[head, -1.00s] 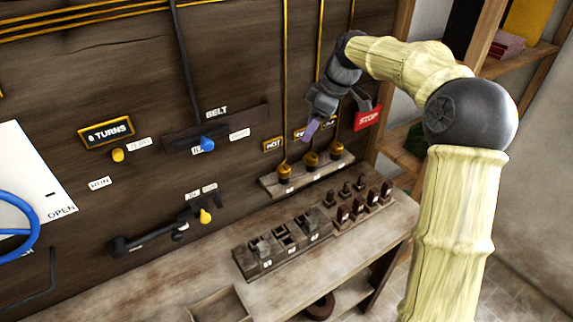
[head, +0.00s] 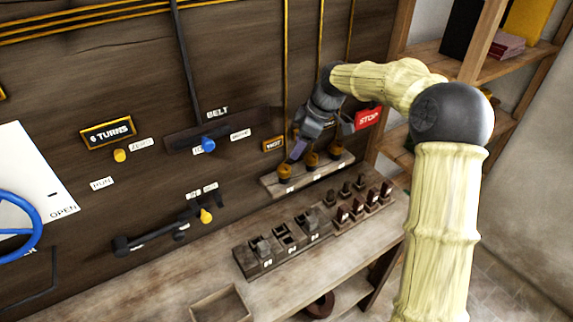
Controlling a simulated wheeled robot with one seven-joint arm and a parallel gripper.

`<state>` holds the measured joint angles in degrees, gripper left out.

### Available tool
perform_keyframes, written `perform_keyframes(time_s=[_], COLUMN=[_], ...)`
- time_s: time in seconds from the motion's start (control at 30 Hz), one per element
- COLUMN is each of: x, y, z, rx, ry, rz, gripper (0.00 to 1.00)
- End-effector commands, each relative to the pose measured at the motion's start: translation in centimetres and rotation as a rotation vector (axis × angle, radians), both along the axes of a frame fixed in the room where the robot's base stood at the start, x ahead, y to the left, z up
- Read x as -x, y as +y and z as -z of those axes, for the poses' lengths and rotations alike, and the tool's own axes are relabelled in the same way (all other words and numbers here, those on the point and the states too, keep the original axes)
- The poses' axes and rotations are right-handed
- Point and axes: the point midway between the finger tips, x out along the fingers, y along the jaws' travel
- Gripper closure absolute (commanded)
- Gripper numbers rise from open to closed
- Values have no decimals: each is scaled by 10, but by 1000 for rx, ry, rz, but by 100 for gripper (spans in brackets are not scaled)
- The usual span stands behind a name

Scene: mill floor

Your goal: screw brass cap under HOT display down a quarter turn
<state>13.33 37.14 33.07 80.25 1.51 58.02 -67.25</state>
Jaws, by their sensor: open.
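The HOT display (head: 273,145) is a small brass-framed plate on the dark wooden wall. Below it, the brass cap (head: 284,172) sits at the foot of a vertical brass pipe, on a wooden ledge (head: 310,177). Two more brass caps stand to its right, the middle one (head: 312,160) and the right one (head: 335,153). My gripper (head: 292,158) is just above and to the right of the cap under HOT, with its fingers pointing down. It is open and appears empty. Whether it touches the cap I cannot tell. My gripper and wrist hide the other displays.
A red STOP sign (head: 368,117) hangs right of my wrist. A bench (head: 190,285) below the ledge holds a compartmented wooden block (head: 255,270) and a rack of dark pegs (head: 345,212). Shelves (head: 455,65) stand at right. A blue knob (head: 208,145) is left.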

Motion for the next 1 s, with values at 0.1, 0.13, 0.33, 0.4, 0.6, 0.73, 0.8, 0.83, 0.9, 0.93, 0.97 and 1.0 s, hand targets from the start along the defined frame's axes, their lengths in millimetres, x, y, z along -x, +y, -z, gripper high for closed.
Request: perform_keyframes(time_s=[0.1,0.13,0.33,0.4,0.6,0.73,0.8,0.83,0.9,0.93,0.97,1.0], x=[-1,-1,-3,-4,-6,-7,-7,-7,-7,-7,-7,-7], y=[9,11,24,28,36,37,37,37,37,37,37,37], z=[20,25,58,68,88,91,91,91,91,91,91,91], rx=[-1,0,0,0,0,0,0,0,0,0,0,0], ry=[4,5,5,4,1,0,0,0,0,0,0,0], rz=[-2,-2,-2,-1,1,1,1,1,1,1,1,1], gripper=[42,42,42,42,42,42,42,42,42,44,50,58])
